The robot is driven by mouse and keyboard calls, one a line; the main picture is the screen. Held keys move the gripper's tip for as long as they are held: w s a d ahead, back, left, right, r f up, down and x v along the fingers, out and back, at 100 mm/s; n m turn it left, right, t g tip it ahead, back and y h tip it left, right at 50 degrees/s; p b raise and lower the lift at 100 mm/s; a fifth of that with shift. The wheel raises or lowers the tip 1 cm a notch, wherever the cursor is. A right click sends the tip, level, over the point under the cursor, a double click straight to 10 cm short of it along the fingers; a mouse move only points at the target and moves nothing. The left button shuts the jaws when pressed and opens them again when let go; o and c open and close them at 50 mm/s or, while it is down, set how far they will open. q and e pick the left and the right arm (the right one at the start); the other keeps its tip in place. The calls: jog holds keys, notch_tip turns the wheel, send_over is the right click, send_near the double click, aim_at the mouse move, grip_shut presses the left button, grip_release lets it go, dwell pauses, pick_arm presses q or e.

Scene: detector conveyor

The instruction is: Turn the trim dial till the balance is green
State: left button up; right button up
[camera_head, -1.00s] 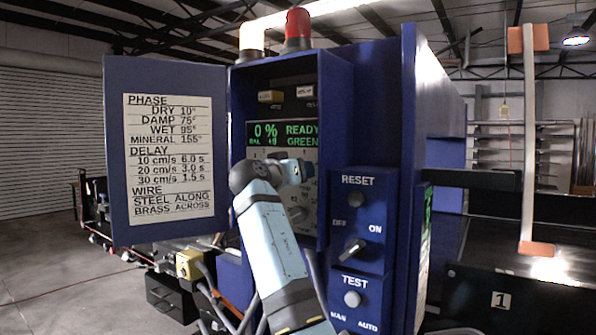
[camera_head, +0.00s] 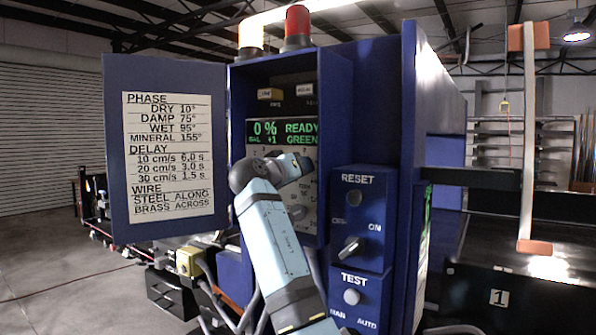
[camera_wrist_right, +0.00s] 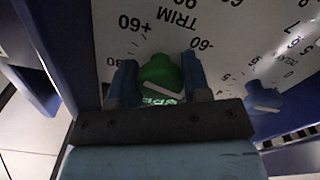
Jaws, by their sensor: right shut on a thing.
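The trim dial (camera_wrist_right: 161,70) is a green knob with a white line, below the upside-down word TRIM and between the +60 and -60 marks in the right wrist view. My right gripper (camera_wrist_right: 158,78) has one finger on each side of it and is shut on it. In the head view the right gripper (camera_head: 302,164) reaches into the open blue cabinet and hides the dial. The display (camera_head: 283,132) above it shows 0 %, READY and GREEN in green letters, with a small balance figure that looks like +1. My left gripper is not in view.
A light-blue delay knob (camera_wrist_right: 262,98) sits close beside my right gripper. The open cabinet door (camera_head: 117,150) with a printed chart stands left of my arm. A panel with RESET and TEST controls (camera_head: 360,225) is to the right, close to the arm.

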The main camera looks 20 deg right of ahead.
jog(key=o, duration=0.9)
jog(key=shift+s+a, duration=0.15)
jog(key=shift+a, duration=0.05)
jog(key=b+v, duration=0.4)
jog(key=v, duration=0.9)
jog(key=shift+s+a+r, duration=0.1)
